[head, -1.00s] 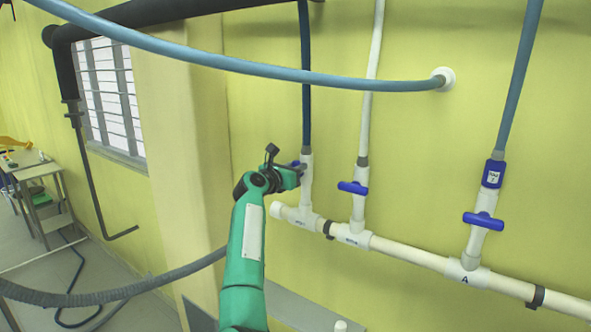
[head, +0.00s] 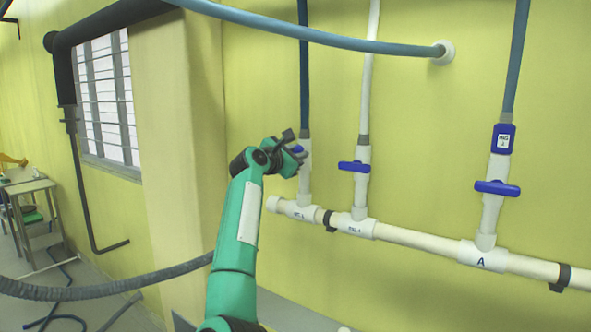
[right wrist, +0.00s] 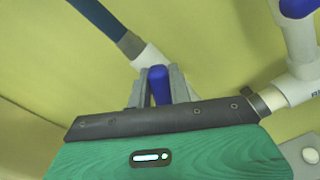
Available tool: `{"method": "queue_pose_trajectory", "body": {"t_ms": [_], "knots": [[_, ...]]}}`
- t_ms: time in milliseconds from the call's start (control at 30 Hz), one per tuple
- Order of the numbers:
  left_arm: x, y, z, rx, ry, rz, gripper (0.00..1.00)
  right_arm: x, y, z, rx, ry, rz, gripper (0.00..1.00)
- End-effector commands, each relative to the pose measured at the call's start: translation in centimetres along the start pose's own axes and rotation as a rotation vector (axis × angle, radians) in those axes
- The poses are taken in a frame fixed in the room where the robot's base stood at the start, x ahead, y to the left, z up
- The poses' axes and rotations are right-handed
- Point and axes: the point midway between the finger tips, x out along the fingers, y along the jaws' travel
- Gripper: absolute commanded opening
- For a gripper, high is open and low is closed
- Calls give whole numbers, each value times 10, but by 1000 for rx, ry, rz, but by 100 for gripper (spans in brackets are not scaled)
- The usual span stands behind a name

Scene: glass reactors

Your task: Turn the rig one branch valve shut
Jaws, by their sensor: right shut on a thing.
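Three branch valves with blue handles rise from a white pipe along the yellow wall. My right gripper (head: 297,152) is at the leftmost valve (head: 305,175), with its fingers mostly hidden by the wrist in the head view. In the right wrist view, its two grey fingers (right wrist: 158,88) are shut on the blue handle (right wrist: 159,84) of that valve. The middle valve's handle (head: 354,167) and the right valve's handle (head: 497,188) lie across their pipes. The small labels under the left and middle valves are too blurred to read surely. My left gripper is out of view.
A blue hose (head: 330,40) crosses in front of the wall above my arm. A grey corrugated hose (head: 110,291) hangs at lower left. A wall column (head: 175,150) stands left of my arm. A small table (head: 32,195) is far left.

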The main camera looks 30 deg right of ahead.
Motion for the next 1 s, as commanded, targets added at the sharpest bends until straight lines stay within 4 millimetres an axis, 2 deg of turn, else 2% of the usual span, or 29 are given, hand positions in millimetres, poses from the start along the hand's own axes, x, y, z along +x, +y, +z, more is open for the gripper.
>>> {"method": "queue_pose_trajectory", "body": {"t_ms": [33,367,500,600,800,1000], "knots": [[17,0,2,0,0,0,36,1,-6,-6,40,-1,0,0],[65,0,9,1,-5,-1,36,1,-11,-6,330,-1,0,0],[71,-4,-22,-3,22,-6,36,1,-12,-6,463,0,1,0],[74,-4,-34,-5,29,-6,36,1,-14,-6,558,-1,2,0],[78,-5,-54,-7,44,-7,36,1,-15,-7,730,0,2,0],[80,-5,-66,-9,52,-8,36,0,-16,-7,868,0,3,0]]}}
